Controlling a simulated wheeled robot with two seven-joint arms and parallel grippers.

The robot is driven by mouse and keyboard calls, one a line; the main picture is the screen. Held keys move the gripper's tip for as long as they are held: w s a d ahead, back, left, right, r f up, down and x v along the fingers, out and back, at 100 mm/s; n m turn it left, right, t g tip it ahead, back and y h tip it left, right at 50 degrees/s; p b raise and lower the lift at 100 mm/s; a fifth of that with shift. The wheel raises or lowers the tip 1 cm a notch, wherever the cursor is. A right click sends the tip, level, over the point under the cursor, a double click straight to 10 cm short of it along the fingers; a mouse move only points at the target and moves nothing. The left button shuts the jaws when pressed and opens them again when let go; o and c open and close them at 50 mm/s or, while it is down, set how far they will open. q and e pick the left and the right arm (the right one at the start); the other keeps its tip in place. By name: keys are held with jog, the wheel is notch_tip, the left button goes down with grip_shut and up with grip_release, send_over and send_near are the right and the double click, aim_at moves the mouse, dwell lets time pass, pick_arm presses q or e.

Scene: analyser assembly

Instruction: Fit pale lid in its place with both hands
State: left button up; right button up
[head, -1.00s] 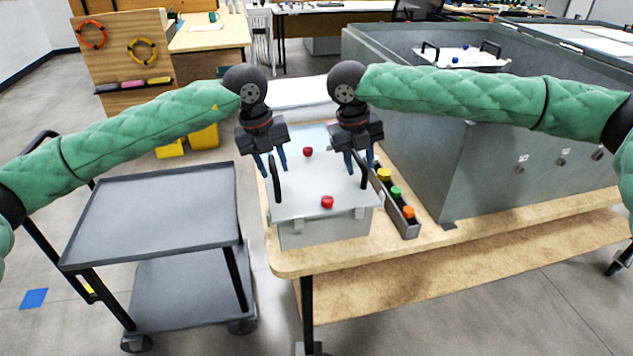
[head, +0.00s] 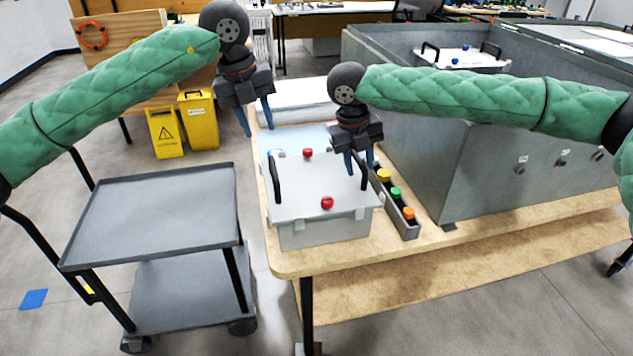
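The pale lid (head: 300,190) lies on top of a pale grey box (head: 325,230) on the wooden table and looks level. It has a red knob (head: 308,152) at the back, another red knob (head: 327,202) at the front, and a black handle at each side. My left gripper (head: 258,130) is open and empty, above and behind the left handle (head: 276,178). My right gripper (head: 360,170) is at the right handle (head: 364,176), its fingers apart. Whether its fingers touch that handle cannot be told.
A narrow tray (head: 411,230) with yellow, green and orange caps stands right of the box. A large grey tank (head: 480,160) fills the right side; a white lid with blue knobs (head: 455,61) shows there. A grey cart (head: 150,215) stands at left. The table front is clear.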

notch_tip(320, 180, up, 12)
jog(key=a, duration=0.2)
jog(key=shift+s+a, duration=0.15)
jog(key=shift+s, duration=0.05)
jog(key=shift+f, duration=0.1)
dwell(0.4)
